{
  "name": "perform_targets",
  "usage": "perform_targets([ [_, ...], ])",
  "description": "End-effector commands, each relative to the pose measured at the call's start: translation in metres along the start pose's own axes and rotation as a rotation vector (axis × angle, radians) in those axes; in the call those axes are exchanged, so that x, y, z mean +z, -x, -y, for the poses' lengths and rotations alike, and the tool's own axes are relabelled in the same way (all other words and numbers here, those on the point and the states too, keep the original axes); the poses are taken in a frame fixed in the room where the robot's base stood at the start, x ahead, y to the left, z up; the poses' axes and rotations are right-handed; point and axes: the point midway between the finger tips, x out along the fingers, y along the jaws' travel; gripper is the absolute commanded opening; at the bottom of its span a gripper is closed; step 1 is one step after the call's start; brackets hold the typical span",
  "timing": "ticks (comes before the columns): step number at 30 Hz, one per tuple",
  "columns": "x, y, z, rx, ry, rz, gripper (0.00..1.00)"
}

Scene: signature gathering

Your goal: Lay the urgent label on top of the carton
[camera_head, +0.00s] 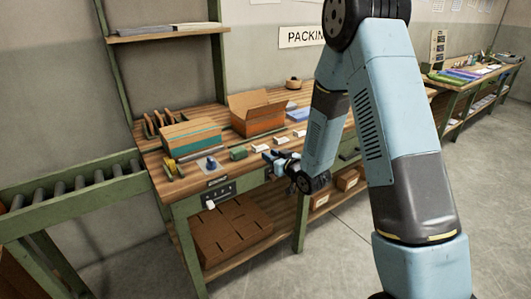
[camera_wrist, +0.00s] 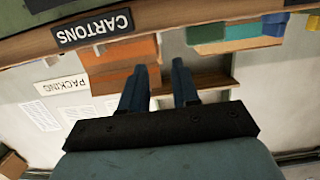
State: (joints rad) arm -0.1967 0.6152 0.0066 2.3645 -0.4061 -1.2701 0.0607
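An open brown carton (camera_head: 258,118) with raised flaps stands on the wooden bench. A second, lower box (camera_head: 190,140) with a teal band sits to its left. Several small white pieces (camera_head: 259,148) lie in front of the cartons; I cannot read which is the urgent label. My gripper (camera_head: 272,160) is low at the bench's front edge, right of the small green box. In the wrist view my gripper (camera_wrist: 160,80) has its two fingers apart with nothing visible between them. An orange-brown carton surface (camera_wrist: 112,78) shows behind them, partly hidden.
A green box (camera_head: 238,153) and a blue item (camera_head: 211,163) lie on the bench's front. A roller conveyor (camera_head: 80,190) adjoins at left. A shelf (camera_head: 168,32) hangs above the left end. A CARTONS sign (camera_wrist: 92,28) is close in the wrist view.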

Motion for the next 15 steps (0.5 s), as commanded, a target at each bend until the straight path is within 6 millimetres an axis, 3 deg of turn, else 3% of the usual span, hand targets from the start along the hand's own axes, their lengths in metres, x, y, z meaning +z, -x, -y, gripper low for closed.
perform_targets([
  [6, 0.000, 0.031, 0.000, 0.001, 0.000, 0.001, 0.30],
  [15, -0.001, 0.041, 0.000, 0.001, 0.000, 0.000, 0.30],
])
